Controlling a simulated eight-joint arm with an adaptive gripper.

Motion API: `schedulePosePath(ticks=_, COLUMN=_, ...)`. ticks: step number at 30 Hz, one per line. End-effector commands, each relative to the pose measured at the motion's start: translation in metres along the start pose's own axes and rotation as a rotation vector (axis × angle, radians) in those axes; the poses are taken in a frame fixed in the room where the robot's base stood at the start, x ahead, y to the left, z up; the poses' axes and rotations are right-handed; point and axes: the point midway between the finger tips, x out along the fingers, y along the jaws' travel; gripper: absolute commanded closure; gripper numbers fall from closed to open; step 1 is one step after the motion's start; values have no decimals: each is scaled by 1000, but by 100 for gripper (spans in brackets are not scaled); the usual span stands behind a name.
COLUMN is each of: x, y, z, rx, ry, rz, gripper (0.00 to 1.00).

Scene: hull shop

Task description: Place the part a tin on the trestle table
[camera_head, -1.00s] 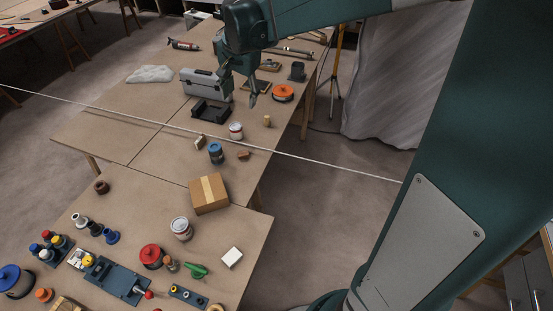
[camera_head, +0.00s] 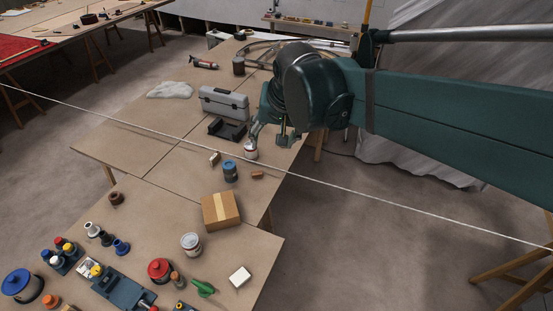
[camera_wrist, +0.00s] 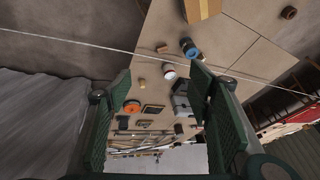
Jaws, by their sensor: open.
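A white tin with a red band (camera_head: 250,153) stands on the wooden trestle table (camera_head: 145,140), near its right edge. A blue tin (camera_head: 230,171) stands in front of it. Another pale tin (camera_head: 190,244) stands on the nearer table. I cannot read which tin is part A. My gripper (camera_head: 270,134) is open and empty, above and just behind the red-banded tin, partly hidden by my arm. In the wrist view, the red-banded tin (camera_wrist: 169,73) shows between the open fingers (camera_wrist: 160,80), some distance beyond them. The blue tin (camera_wrist: 188,47) is beside it.
A grey toolbox (camera_head: 224,103) and black tray (camera_head: 227,130) stand left of my gripper. A cardboard box (camera_head: 220,210) and small blocks (camera_head: 257,175) are nearer. A white cord (camera_head: 350,188) crosses the view. The table's left part is mostly clear.

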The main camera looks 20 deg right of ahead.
Motion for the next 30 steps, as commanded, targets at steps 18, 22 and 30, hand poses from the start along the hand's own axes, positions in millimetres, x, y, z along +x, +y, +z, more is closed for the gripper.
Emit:
schedulePosePath(ticks=18, x=-23, y=39, z=94, rx=-308, ry=118, rz=-36, gripper=49)
schedulePosePath(ticks=22, x=-23, y=46, z=110, rx=-364, ry=140, rz=-39, gripper=49)
schedulePosePath(ticks=30, x=-22, y=53, z=126, rx=-425, ry=165, rz=-40, gripper=49)
